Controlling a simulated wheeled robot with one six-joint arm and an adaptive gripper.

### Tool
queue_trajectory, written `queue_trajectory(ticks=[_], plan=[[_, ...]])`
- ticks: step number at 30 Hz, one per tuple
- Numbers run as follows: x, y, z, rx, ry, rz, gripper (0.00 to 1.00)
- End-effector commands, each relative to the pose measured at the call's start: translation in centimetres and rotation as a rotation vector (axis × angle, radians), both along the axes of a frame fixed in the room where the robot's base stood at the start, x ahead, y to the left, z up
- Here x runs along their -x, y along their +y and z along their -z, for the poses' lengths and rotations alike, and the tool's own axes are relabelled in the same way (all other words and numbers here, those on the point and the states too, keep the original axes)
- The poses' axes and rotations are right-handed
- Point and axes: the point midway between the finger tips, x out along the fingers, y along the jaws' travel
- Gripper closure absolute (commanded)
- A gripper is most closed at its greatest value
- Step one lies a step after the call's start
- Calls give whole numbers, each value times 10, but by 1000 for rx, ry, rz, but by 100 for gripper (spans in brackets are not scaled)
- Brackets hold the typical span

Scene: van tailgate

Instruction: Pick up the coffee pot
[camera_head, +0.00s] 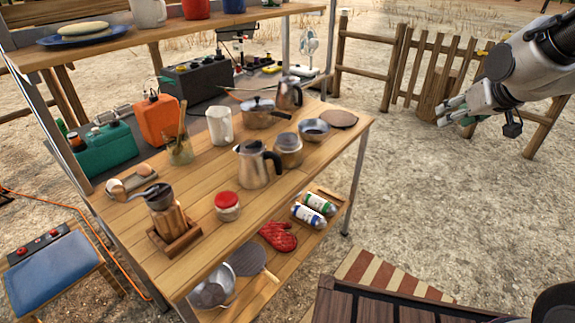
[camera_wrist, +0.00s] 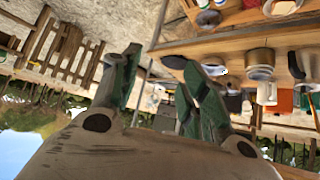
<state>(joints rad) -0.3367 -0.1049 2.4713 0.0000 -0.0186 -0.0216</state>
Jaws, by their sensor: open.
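A steel coffee pot (camera_head: 253,168) with a black handle stands upright near the front edge of the wooden table. A second, similar metal pot (camera_head: 289,95) with a dark handle stands farther back, behind a lidded pan. My gripper (camera_head: 452,112) is at the upper right in the head view, out beyond the table's right end, well apart from both pots. In the wrist view my gripper (camera_wrist: 160,78) has its green-grey fingers spread with nothing between them. That view is upside down, and I cannot surely tell the pots there.
Around the front pot stand a small metal pot (camera_head: 288,150), a red-lidded jar (camera_head: 227,205), a white pitcher (camera_head: 219,125) and a coffee grinder (camera_head: 165,210). A raised shelf (camera_head: 100,43) spans the table's back. A wooden fence (camera_head: 425,65) stands behind my gripper.

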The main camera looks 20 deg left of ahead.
Motion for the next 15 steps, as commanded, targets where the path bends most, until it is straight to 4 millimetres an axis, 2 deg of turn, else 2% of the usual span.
queue_trajectory(ticks=[4, 8, 9, 11, 12, 15], plan=[[-37, 66, 35, -31, -92, -103, 55], [-57, 142, 74, -85, -209, -214, 55], [-59, 164, 87, -105, -246, -248, 55], [-57, 197, 107, -137, -300, -299, 55], [-53, 218, 120, -160, -335, -332, 55], [-33, 266, 155, -222, -420, -411, 55]])
